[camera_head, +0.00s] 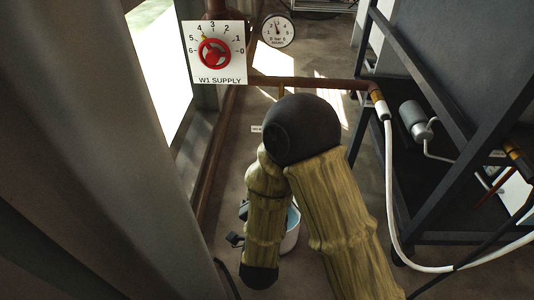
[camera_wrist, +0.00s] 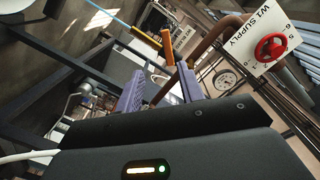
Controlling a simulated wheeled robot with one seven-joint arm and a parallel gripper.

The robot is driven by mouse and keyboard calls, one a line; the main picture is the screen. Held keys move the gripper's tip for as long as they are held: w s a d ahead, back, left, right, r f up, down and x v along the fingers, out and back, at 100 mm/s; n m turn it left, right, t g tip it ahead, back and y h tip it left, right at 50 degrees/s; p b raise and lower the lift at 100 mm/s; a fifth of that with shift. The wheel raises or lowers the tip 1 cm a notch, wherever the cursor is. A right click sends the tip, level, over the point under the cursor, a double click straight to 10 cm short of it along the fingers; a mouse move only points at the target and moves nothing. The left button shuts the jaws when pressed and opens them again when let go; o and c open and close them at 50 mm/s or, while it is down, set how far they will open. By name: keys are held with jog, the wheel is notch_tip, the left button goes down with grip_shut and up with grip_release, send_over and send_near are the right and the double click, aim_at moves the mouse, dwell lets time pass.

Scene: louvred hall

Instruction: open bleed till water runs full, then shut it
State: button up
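The white W1 SUPPLY plate (camera_head: 230,68) has a red handwheel (camera_head: 214,53), its yellow mark between 4 and 5; the wheel also shows in the wrist view (camera_wrist: 270,47). A copper pipe (camera_head: 315,83) runs right from beside it to a brass fitting (camera_head: 379,100) with a white hose. A short brass stub (camera_head: 281,91) hangs from the pipe; my arm hides what lies below. In the wrist view, my gripper (camera_wrist: 160,70) has its two purple fingers apart. An orange-brass part (camera_wrist: 167,45) shows beyond them, with no clear contact. No running water is visible.
A round pressure gauge (camera_head: 277,30) stands right of the plate. A pale bucket (camera_head: 291,232) with bluish contents is partly behind my arm. A dark metal rack (camera_head: 440,215) with a grey cylinder (camera_head: 415,120) fills the right. A grey curtain-like surface (camera_head: 95,150) closes the left.

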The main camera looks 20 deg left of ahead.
jog(key=shift+s+a+t, duration=0.3)
jog(key=shift+s+t, duration=0.1)
jog(key=shift+s, duration=0.3)
jog(key=b+x, duration=0.2)
jog(key=x, duration=0.6)
jog(key=b+x, duration=0.3)
jog(key=x, duration=0.6)
jog(key=shift+w+a, duration=0.15)
jog(key=shift+a, duration=0.1)
jog(key=shift+y, duration=0.3)
grip_shut()
